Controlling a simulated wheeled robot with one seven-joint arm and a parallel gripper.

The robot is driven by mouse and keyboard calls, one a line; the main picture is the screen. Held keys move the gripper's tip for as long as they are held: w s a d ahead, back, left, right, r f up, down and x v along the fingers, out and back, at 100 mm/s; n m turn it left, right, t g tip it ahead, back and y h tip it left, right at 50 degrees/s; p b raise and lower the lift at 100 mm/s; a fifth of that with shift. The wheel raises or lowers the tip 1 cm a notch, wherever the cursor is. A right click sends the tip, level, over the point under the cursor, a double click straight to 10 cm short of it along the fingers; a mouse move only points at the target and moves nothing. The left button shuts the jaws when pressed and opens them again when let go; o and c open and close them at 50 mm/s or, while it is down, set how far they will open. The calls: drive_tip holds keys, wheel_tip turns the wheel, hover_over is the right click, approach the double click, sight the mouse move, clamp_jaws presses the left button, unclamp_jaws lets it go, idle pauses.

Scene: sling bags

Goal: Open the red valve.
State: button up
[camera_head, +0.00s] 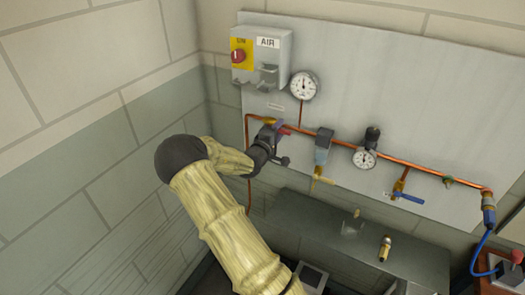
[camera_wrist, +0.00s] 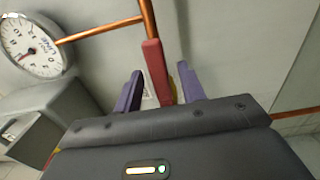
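The red valve handle (camera_wrist: 155,62) is a flat red bar by the copper pipe in the wrist view. In the head view a small bit of red (camera_head: 285,131) shows at the pipe beside my gripper (camera_head: 274,134). In the wrist view the two purple-blue fingers of my gripper (camera_wrist: 160,72) stand apart, one on each side of the red handle. A gap shows between the handle and the right finger. The left finger is very near the handle, and I cannot tell whether it touches. The valve body is mostly hidden behind my gripper.
A grey AIR box (camera_head: 262,50) with a red knob (camera_head: 238,56) hangs above left. A grey bench (camera_head: 310,222) stands below.

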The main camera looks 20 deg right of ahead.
drive_tip(key=b+v, duration=0.3)
drive_tip(key=v, duration=1.2)
drive_tip(key=s+a+f+m+g+y, duration=0.3)
drive_tip(key=s+a+f+m+y, duration=0.15)
drive_tip(key=f+y, duration=0.4)
drive_tip(key=s+a+r+m+g+y, duration=0.1)
drive_tip(key=s+a+r+g+y, duration=0.1)
drive_tip(key=s, duration=0.7)
drive_tip(key=s+a+r+m+g+y, duration=0.2)
drive_tip(key=s+a, duration=0.4)
drive_tip(key=s, duration=0.3)
drive_tip(key=shift+a+r+g+y, duration=0.2)
drive_tip(key=shift+g+y, duration=0.3)
drive_tip(key=shift+y, duration=0.55)
drive_tip(key=shift+s, duration=0.15)
